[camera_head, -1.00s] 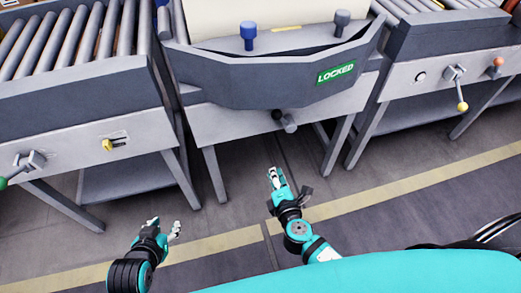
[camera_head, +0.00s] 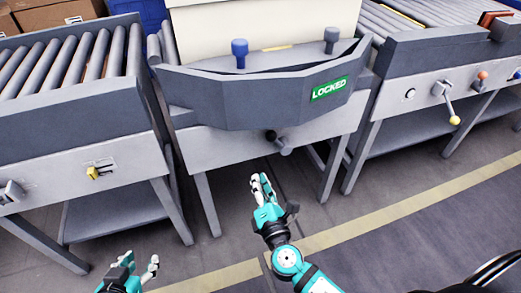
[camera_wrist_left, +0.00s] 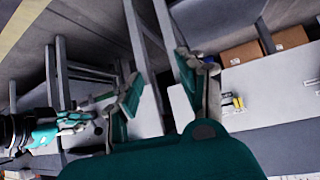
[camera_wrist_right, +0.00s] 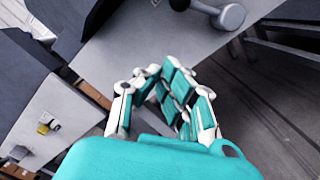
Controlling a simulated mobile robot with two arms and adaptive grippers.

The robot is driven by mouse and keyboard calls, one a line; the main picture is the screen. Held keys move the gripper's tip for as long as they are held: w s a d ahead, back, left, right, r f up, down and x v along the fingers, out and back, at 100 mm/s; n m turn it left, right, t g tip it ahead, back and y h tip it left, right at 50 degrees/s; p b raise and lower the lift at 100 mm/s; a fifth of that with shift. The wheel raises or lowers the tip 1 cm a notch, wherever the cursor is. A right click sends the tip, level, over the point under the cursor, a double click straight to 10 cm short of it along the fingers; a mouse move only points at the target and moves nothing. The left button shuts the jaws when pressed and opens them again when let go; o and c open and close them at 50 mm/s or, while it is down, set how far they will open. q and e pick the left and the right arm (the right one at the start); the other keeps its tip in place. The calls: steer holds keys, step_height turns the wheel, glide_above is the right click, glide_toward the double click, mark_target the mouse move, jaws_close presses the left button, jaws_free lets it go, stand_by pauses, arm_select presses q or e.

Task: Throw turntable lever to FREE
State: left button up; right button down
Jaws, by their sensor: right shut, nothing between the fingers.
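The turntable (camera_head: 180,90) stands in the middle of the head view with a green LOCKED sign (camera_head: 330,89) on its front. A short lever with a dark pivot and grey knob (camera_head: 284,151) sticks out of the panel below; its knob also shows at the top of the right wrist view (camera_wrist_right: 232,16). My right gripper (camera_head: 261,182) is shut and empty, below and slightly left of the lever, apart from it. It shows in the right wrist view (camera_wrist_right: 170,90). My left gripper (camera_head: 140,263) is open and empty, low at the left; its spread fingers show in the left wrist view (camera_wrist_left: 163,80).
A pale box (camera_head: 260,22) rests on the turntable behind a blue handle (camera_head: 240,54) and a grey handle (camera_head: 331,40). Roller conveyors flank it; the right one has a yellow-tipped lever (camera_head: 453,118), the left one a yellow switch (camera_head: 93,173). Table legs stand near my arms.

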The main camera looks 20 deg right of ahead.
mark_target(278, 141)
arm_select(q)
steer(key=s+a+f+g+y+p, duration=0.1)
steer(key=s+a+f+g, duration=0.1)
steer(key=s, duration=0.5)
steer(key=f+g, duration=0.1)
steer(key=g, duration=0.1)
steer(key=shift+s+a+f+g+p, duration=0.15)
steer(key=shift+a+f+g+p, duration=0.1)
steer(key=shift+f+g+p, duration=0.05)
arm_select(e)
steer(key=w+d, duration=0.1)
steer(key=w, duration=0.2)
steer(key=w+d+r, duration=0.1)
steer(key=w, duration=0.2)
steer(key=w+d+r, duration=0.1)
steer(key=w, duration=0.2)
steer(key=shift+d+r, duration=0.2)
